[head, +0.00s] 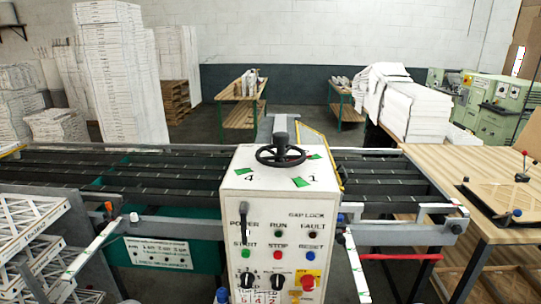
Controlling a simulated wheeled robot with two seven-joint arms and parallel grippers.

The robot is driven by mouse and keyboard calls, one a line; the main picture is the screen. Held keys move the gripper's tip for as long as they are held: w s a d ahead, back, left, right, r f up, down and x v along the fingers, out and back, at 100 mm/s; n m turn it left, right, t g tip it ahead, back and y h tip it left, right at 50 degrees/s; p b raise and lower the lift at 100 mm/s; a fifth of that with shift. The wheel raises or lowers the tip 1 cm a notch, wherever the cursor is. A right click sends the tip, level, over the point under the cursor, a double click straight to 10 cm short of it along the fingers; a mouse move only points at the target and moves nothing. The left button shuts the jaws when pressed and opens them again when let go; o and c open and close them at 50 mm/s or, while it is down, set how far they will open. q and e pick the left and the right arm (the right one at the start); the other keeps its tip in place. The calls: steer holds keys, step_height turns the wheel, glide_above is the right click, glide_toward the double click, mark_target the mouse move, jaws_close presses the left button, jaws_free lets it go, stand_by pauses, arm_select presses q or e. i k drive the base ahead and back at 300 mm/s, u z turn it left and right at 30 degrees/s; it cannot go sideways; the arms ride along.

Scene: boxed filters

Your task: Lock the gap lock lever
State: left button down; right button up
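The white control box (277,200) stands in the middle front of the head view, with the words GAP LOCK (306,215) printed at its upper right. A black handwheel (281,155) with a knob sits on top of it. A dark upright handle (243,225) shows at the left of its front face, near the word POWER. A red horizontal bar (400,257) extends to the right of the box. I cannot tell which of these parts is the gap lock lever, or its position. Neither of my grippers is in view.
Dark roller beds (110,175) run to both sides of the box. White stacked filters (20,240) stand at the left. Green machines (500,105) are at the back right.

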mark_target(245, 209)
steer(key=k, duration=1.25)
steer(key=u, duration=0.55)
steer(key=i, duration=1.6)
steer(key=z, duration=0.65)
